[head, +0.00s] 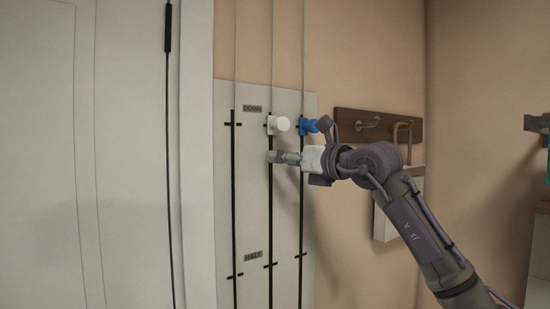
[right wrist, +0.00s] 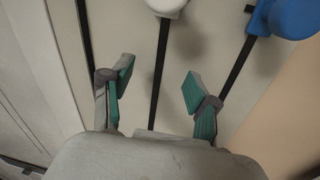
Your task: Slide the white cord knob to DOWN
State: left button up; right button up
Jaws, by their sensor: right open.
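The white cord knob (head: 278,125) sits on the middle black track of the wall panel, level with the upper tick marks just under the DOWN label (head: 252,108). It also shows at the top edge of the right wrist view (right wrist: 166,6), partly cut off. My right gripper (head: 275,157) is open and empty just below the white knob, apart from it. In the right wrist view the teal-padded fingers (right wrist: 158,84) are spread either side of the middle track. My left gripper is not in view.
A blue knob (head: 309,126) sits on the right track at about the same height, close to my right wrist. The HALF label (head: 253,256) is lower on the panel (head: 224,180). A dark hook rack (head: 345,120) is on the wall to the right.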

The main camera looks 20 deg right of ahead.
jog(key=shift+w+a+r, duration=0.15)
jog(key=shift+w+a, duration=0.2)
jog(key=shift+a, duration=0.1)
jog(key=shift+c, duration=0.4)
jog(key=shift+s+r, duration=0.1)
jog(key=shift+s, duration=0.05)
jog(key=c, duration=1.1)
grip_shut()
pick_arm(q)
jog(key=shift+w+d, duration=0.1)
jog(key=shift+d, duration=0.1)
pick_arm(e)
jog(key=shift+o, duration=0.2)
grip_release()
